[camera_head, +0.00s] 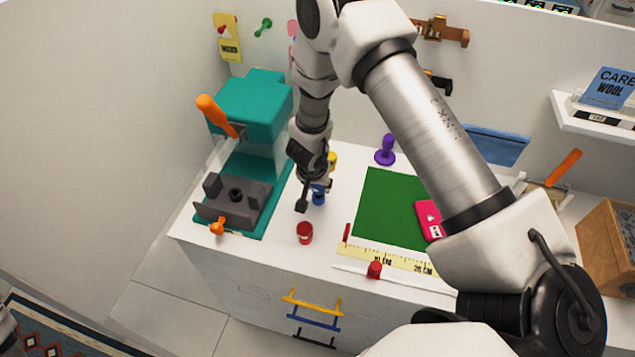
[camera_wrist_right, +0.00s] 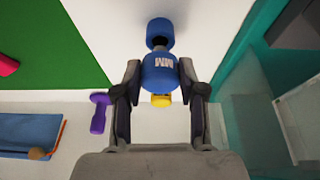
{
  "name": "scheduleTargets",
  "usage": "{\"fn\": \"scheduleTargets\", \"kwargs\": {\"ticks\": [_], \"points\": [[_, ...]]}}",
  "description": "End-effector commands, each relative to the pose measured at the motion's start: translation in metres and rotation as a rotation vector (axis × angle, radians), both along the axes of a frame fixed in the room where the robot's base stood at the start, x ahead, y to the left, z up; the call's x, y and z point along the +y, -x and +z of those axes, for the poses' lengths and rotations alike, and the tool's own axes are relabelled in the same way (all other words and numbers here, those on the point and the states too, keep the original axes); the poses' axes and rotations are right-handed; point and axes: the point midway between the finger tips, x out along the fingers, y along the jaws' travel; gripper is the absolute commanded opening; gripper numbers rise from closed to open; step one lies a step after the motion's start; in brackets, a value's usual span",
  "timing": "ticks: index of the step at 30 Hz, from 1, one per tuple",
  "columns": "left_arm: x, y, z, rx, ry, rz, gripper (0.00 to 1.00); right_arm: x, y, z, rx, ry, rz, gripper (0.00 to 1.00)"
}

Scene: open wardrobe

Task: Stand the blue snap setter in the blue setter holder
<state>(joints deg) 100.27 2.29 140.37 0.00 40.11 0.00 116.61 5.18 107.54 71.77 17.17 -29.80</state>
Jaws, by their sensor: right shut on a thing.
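My right gripper (camera_head: 311,198) is low over the white worktop, right of the teal press. In the wrist view it (camera_wrist_right: 160,78) is shut on a blue piece with white marks, which I take as the blue snap setter (camera_wrist_right: 160,72). A second blue piece, apparently the blue setter holder (camera_wrist_right: 160,27), shows just past it with a dark patch between them. I cannot tell whether the setter's end is inside or only above it. In the head view the blue (camera_head: 318,197) is partly hidden by the gripper.
The teal press (camera_head: 262,95) with an orange lever stands left. A red labelled cup (camera_head: 305,233) stands in front, and a yellow piece (camera_head: 332,160) behind. A purple piece (camera_head: 385,150), green mat (camera_head: 380,205) and pink case (camera_head: 428,218) lie right.

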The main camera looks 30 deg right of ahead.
Motion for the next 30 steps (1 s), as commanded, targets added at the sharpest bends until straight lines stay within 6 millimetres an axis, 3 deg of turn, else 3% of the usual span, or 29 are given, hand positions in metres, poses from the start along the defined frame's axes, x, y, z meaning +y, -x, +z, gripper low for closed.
{"fn": "scheduleTargets", "kwargs": {"ticks": [30], "points": [[0.000, 0.000, -0.015, 0.000, 0.000, 0.000, 0.82, 0.000, 0.000, -0.026, -0.001, 0.001, 0.000, 0.00]]}}
